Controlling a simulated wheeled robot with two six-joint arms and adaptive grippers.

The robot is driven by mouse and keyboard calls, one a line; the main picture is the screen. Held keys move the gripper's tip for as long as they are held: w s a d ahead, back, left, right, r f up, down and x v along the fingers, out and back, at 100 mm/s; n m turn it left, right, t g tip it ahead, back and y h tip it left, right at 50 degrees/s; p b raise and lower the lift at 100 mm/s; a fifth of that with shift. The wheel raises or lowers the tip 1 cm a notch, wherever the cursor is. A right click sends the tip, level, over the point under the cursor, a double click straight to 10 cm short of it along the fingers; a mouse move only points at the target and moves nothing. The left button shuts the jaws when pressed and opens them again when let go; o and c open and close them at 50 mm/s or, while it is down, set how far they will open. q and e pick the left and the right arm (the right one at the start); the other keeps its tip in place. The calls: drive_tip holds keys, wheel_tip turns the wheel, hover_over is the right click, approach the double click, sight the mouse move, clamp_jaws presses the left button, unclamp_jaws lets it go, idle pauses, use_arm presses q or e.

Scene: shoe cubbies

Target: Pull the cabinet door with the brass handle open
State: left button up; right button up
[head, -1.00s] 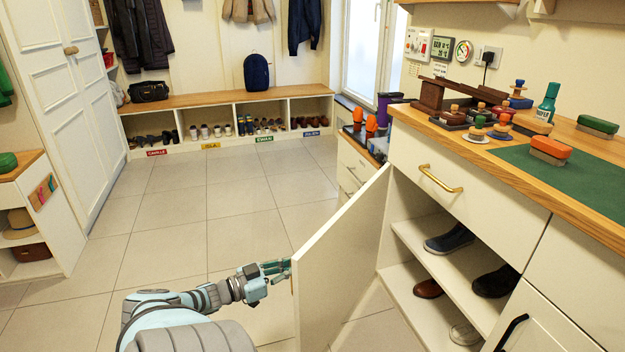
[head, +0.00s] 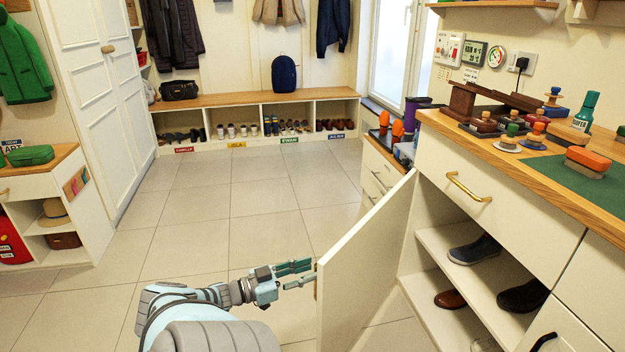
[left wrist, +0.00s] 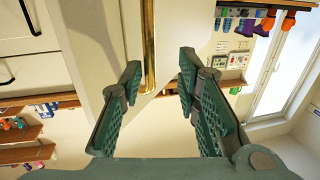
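The white cabinet door (head: 362,268) stands swung well out from its cabinet, with the shelves inside exposed. Its brass handle is on the face turned away from the head camera and is mostly hidden there. In the left wrist view the brass handle (left wrist: 149,45) runs as a vertical bar on the pale door panel. My left gripper (head: 304,275) is beside the door's outer face, near its free edge. In the left wrist view its fingers (left wrist: 159,78) are spread, with the handle beyond and between the tips, not clamped. My right gripper is not in view.
Shoes (head: 475,249) sit on the open cabinet's shelves. A drawer with a brass pull (head: 468,187) is above, and a counter (head: 500,160) holds stamps and a green mat. Tiled floor (head: 230,215) is clear toward the bench (head: 250,98) at the back.

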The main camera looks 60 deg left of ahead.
use_arm(q)
drive_tip(key=s, duration=0.9)
drive_tip(key=shift+s+a, duration=0.2)
drive_tip(key=shift+s, duration=0.1)
drive_tip(key=shift+c, duration=0.2)
